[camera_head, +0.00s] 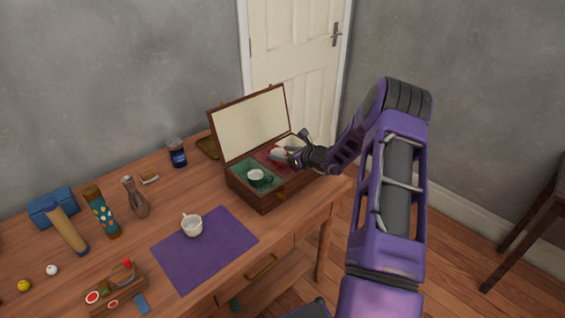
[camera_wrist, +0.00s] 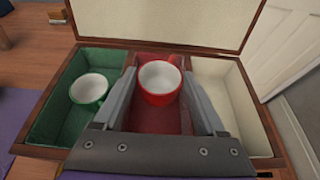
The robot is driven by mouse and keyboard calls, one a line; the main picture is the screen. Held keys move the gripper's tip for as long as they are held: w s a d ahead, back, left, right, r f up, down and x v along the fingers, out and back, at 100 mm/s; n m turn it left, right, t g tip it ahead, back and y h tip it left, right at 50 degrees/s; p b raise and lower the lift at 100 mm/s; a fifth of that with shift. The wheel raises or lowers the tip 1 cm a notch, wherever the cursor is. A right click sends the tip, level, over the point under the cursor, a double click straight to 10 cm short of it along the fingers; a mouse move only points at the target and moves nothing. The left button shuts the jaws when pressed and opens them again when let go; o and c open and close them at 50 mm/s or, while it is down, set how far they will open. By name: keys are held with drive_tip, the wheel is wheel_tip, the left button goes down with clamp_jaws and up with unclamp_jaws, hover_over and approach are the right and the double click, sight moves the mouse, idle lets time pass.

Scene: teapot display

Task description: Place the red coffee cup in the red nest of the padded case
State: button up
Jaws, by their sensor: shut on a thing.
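The padded case (camera_head: 272,201) stands open on the table, its lid raised at the back. In the wrist view it has a green nest (camera_wrist: 51,119) at left, a red nest (camera_wrist: 174,122) in the middle and a cream nest (camera_wrist: 228,100) at right. The red coffee cup (camera_wrist: 160,88) is upright between the fingers of my gripper (camera_wrist: 158,85), within the outline of the red nest. My gripper is shut on it. In the head view the cup (camera_head: 278,155) is partly hidden by the gripper (camera_head: 288,158). I cannot tell if it touches the nest floor.
A green cup (camera_wrist: 89,90) sits in the green nest. A white cup (camera_head: 191,225) stands on a purple mat (camera_head: 205,255). A blue jar (camera_head: 177,153), bottles and small items fill the table's left side. The raised lid (camera_head: 250,124) bounds the case's back.

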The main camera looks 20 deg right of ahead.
drive_tip(key=shift+f, duration=1.7)
drive_tip(key=shift+f+b, duration=0.3)
drive_tip(key=shift+b, duration=0.1)
drive_tip(key=o, duration=1.1)
drive_tip(key=shift+r, duration=0.1)
drive_tip(key=shift+s+r+p, duration=0.1)
drive_tip(key=shift+r+p, duration=0.3)
drive_tip(key=shift+p, duration=0.05)
drive_tip(key=v, duration=1.1)
drive_tip(key=shift+s, duration=0.35)
drive_tip(key=shift+w+d, duration=0.1)
